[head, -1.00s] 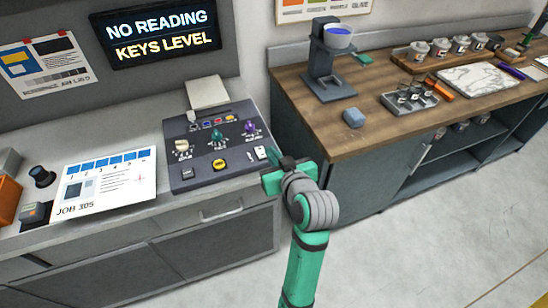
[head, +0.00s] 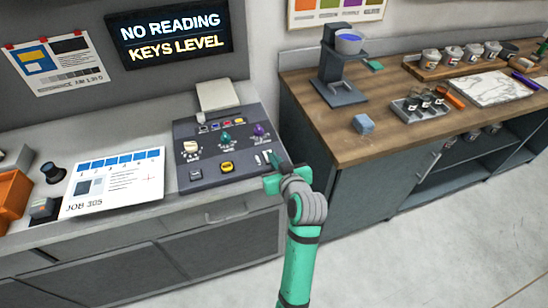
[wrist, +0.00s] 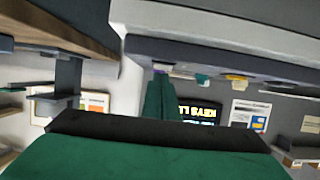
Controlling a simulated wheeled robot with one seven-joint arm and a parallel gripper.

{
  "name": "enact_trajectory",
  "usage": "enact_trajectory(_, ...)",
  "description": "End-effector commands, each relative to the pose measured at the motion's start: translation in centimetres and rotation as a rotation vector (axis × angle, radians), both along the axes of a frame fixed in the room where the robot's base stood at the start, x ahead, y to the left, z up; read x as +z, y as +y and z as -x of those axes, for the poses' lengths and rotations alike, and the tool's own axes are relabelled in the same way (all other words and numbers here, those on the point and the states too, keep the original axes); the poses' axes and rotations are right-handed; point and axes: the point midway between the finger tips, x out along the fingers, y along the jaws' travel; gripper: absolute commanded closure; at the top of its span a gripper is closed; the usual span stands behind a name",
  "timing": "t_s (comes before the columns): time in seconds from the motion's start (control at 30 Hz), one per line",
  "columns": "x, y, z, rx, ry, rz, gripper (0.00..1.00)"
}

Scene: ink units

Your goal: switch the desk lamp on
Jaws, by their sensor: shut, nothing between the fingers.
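I see no lamp that I can make out for certain. A grey control console (head: 212,184) lies on the left counter, with several coloured knobs, a yellow button (head: 227,167) and a small white switch (head: 258,159) near its right edge. My gripper (head: 272,162) is shut and empty at that right edge, close beside the white switch. I cannot tell whether it touches it. In the wrist view, which is upside down, a dark green finger (wrist: 158,100) points up toward the counter's edge; the switch cannot be made out there.
A lit display (head: 174,35) reads "NO READING KEYS LEVEL". A job sheet (head: 115,185) and a dark round knob-like object (head: 52,172) lie left of the console.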

Motion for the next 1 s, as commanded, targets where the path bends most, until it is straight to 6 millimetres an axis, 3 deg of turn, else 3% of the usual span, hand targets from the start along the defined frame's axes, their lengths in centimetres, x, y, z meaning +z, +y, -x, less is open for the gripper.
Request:
enact_trajectory(0.47,-0.7,-0.1,0.2,0.000,0.001,0.000,1.00)
enact_trajectory(1.0,0.9,-0.1,0.2,0.000,0.001,0.000,1.00)
